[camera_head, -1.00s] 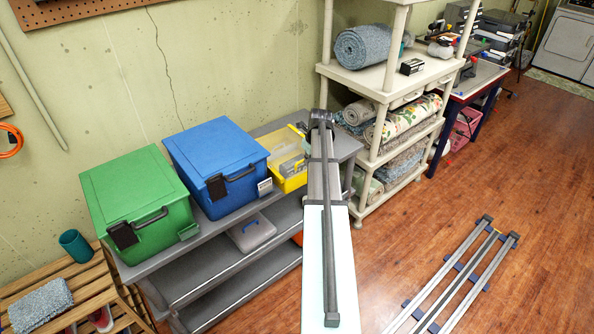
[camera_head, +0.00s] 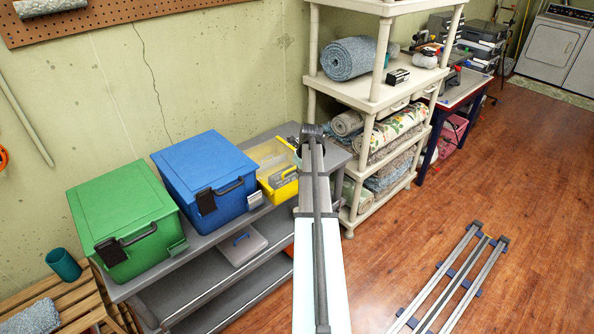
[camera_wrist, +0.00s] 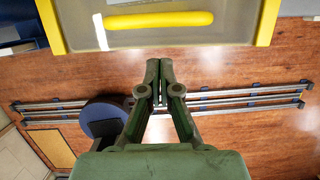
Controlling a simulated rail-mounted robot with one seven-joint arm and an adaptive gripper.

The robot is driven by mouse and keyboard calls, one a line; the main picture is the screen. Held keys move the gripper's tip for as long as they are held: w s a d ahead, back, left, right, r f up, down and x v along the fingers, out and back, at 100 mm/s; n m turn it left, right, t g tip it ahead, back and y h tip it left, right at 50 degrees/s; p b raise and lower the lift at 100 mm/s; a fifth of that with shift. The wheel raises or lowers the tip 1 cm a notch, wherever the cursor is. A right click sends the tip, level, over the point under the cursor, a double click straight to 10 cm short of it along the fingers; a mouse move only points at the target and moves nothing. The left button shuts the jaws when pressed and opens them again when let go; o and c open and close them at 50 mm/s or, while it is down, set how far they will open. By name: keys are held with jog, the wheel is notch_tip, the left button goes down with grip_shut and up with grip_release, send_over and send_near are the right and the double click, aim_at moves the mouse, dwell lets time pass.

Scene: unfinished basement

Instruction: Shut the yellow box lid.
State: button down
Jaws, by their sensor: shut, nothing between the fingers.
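The yellow box (camera_head: 283,189) stands at the right end of the grey shelf unit's top, right of the blue box. Its pale yellow lid (camera_head: 268,151) shows at the back, and grey contents show in front of it, so it looks open; the lid's exact angle is unclear. In the wrist view a yellow-edged grey panel with a yellow handle (camera_wrist: 160,20) fills the top. My gripper (camera_wrist: 160,64) is shut and empty, its tips just below that panel's edge in the picture; I cannot tell if they touch. In the head view my arm hides the gripper.
A blue box (camera_head: 204,170) and a green box (camera_head: 120,215) stand left of the yellow box. A cream shelf rack (camera_head: 345,88) with rolled rugs stands close on the right. Rails (camera_head: 450,280) lie on the open wooden floor.

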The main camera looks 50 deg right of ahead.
jog(key=s+d+b+v, duration=0.1)
jog(key=b+v, duration=0.2)
jog(key=v, duration=0.7)
jog(key=s+a+f+n+g+y, duration=0.1)
jog(key=s+a+f+n+g, duration=0.15)
jog(key=a+f+n, duration=1.25)
jog(key=s+a+f+n+g+y, duration=0.1)
jog(key=s+a+f+n, duration=0.2)
jog(key=a+f+n, duration=1.3)
jog(key=s+a+f+n+g, duration=0.2)
jog(key=s+a+f, duration=0.2)
jog(key=s+a, duration=0.4)
jog(key=s+a+f+n+g+h, duration=0.1)
jog(key=s+a+f+n+g, duration=0.1)
jog(key=s+a+f, duration=0.3)
jog(key=s+a+f+n+g, duration=0.2)
jog(key=s+a+f+n, duration=0.1)
jog(key=s+a, duration=0.9)
jog(key=shift+s+a+f, duration=0.2)
jog(key=shift+a+f, duration=0.15)
jog(key=shift+f, duration=0.4)
